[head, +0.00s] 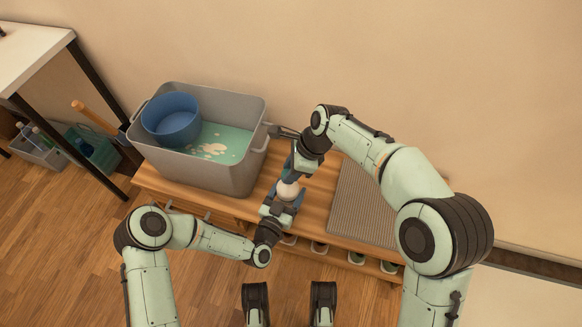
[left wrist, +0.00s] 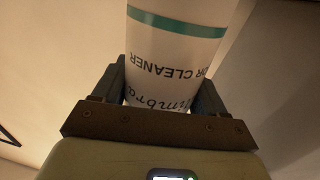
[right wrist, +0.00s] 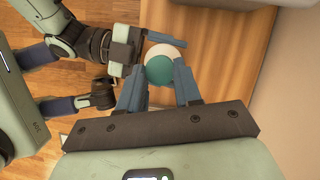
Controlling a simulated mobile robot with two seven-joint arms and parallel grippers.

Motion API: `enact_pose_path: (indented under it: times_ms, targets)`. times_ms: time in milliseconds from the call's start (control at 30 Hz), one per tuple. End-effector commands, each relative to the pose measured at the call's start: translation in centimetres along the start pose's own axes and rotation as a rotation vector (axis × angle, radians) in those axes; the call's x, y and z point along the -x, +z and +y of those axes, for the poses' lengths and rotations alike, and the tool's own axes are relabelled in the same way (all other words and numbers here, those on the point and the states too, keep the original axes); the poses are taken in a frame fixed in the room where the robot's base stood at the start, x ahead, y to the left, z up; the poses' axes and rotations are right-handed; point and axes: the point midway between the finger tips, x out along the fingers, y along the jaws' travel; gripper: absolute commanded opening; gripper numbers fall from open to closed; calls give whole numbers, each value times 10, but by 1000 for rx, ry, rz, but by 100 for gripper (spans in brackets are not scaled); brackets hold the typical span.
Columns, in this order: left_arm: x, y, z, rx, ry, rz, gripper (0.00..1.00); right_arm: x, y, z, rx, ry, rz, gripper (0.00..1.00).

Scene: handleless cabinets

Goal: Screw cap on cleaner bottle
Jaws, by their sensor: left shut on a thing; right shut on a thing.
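The white cleaner bottle (head: 289,190) shows as a pale round shape between my two grippers in the head view. In the left wrist view the bottle (left wrist: 170,58) has a teal band and dark upside-down lettering reading "CLEANER". My left gripper (head: 281,206) is shut on the bottle, one finger on each side. My right gripper (head: 295,172) is shut on the teal cap (right wrist: 159,71), directly above it. In the right wrist view the cap overlaps the white bottle top (right wrist: 165,49). The joint between cap and bottle is hidden, so I cannot tell whether they touch.
A grey tub (head: 236,179) holding a blue bowl (head: 171,120) stands on the wooden bench (head: 160,184) left of the grippers. A ribbed grey mat (head: 360,205) lies on the bench to the right. Shoes (head: 355,257) sit below the bench. The wall is close behind.

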Motion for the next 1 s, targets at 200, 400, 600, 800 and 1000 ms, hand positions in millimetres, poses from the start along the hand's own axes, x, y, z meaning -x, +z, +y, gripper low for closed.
enact_pose_path:
  times_ms: [200, 400, 600, 800, 1000]
  targets:
    - [0, 0, 0, 0, 0, 0, 0, -2, 0, 1, -27, -12, 2, 6]
    - [0, 0, 0, -1, 0, 0, 0, -2, 3, 6, -315, -133, 4, 6]
    - [0, 0, 0, -1, 0, -1, 0, -4, 5, 9, -666, -279, 7, 6]
    - [0, 0, 0, -1, 0, 0, 0, -11, 5, 12, -977, -398, 18, 6]
    - [0, 0, 0, -1, 1, 1, 0, -17, -1, 15, -1222, -490, 47, 7]
